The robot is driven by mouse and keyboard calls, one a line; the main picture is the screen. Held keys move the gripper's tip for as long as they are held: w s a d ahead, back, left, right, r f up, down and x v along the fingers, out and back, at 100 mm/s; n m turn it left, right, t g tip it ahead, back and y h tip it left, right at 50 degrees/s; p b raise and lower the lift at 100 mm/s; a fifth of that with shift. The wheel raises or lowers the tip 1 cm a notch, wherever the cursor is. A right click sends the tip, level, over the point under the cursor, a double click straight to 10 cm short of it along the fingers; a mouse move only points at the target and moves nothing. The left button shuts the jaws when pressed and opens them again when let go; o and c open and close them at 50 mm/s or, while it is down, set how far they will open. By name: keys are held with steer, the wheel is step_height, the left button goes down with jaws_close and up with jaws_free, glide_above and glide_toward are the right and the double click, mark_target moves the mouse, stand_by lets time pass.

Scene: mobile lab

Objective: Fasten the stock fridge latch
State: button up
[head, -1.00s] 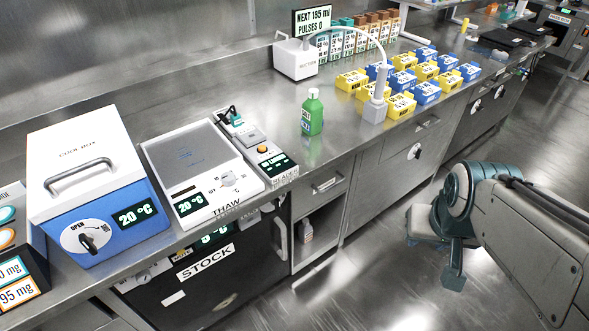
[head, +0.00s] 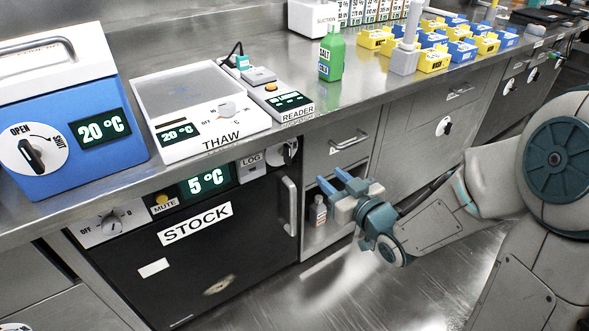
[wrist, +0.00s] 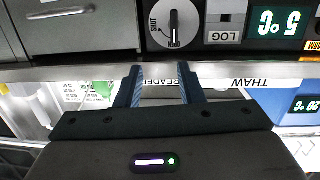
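The black stock fridge (head: 215,265) stands under the bench, its door flush with the front. Its latch is a round white dial with a dark handle (head: 288,153) at the upper right of the front. In the wrist view the latch dial (wrist: 174,24) appears upside down at the top, its handle upright in the picture, with SHUT lettered on the left rim. My gripper (head: 332,183) is open and empty, to the right of the fridge and apart from the latch. Its two blue fingers (wrist: 159,84) are spread in the wrist view.
The fridge's vertical door handle (head: 290,206) is below the latch. The bench edge (head: 250,146) overhangs the front. The thaw plate (head: 200,105), reader (head: 283,100) and blue cool box (head: 75,140) stand above. A small bottle (head: 318,212) is in the open shelf behind my gripper.

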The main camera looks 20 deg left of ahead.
mark_target(290, 150)
steer(key=shift+y, duration=0.9)
steer(key=b+x, duration=0.1)
steer(key=x, duration=0.3)
steer(key=b+x, duration=0.1)
steer(key=x, duration=0.4)
steer(key=s+a+b+x, duration=0.1)
steer(key=x, duration=0.4)
steer(key=shift+a+f, duration=0.1)
steer(key=shift+f, duration=0.3)
steer(key=shift+c, duration=0.3)
jaws_close()
